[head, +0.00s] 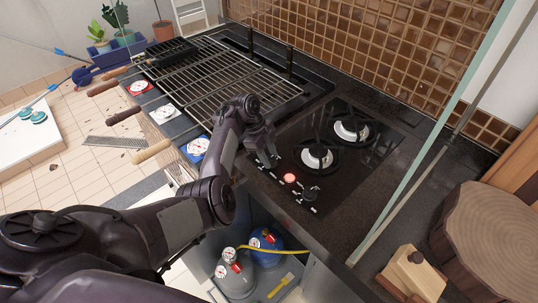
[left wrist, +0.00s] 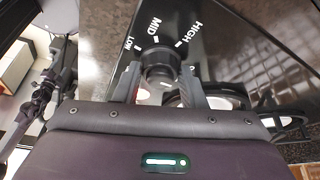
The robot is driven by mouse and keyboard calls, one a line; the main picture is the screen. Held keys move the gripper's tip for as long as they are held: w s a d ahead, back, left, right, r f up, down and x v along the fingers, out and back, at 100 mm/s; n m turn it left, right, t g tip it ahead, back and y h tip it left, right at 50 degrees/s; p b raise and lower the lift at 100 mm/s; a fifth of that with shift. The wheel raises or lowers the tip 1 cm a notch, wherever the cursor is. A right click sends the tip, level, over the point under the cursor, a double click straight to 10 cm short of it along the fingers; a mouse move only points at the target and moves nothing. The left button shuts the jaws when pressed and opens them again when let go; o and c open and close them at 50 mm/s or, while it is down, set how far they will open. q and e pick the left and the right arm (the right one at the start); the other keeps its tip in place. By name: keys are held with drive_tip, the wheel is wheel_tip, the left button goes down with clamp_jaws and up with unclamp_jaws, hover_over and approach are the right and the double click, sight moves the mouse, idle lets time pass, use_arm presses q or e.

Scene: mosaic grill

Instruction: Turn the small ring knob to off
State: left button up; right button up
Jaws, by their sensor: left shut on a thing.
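My left gripper (head: 266,161) reaches down to the front left of the black glass hob (head: 378,152). In the left wrist view, its two fingers (left wrist: 160,84) are shut on a dark round knob (left wrist: 158,60). LOW, MID and HIGH are printed around the knob's far side. A small pale mark shows on its near side, but I cannot read the exact setting. In the head view, the gripper mostly hides this knob. A second dark knob (head: 310,194) stands free to the right. A red light (head: 289,178) glows between them. My right gripper is not in view.
Two burners, a nearer one (head: 317,157) and a farther one (head: 351,130), sit behind the knobs. A grill grate (head: 225,85) lies left of the hob. A glass panel (head: 420,140) stands to the right. Gas bottles (head: 235,277) stand below the counter.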

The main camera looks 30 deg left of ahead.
use_arm(q)
drive_tip(key=o, duration=1)
drive_tip(key=b+v, duration=0.1)
drive_tip(key=v, duration=0.6)
drive_tip(key=shift+a+r, duration=0.15)
drive_tip(key=shift+r, duration=0.25)
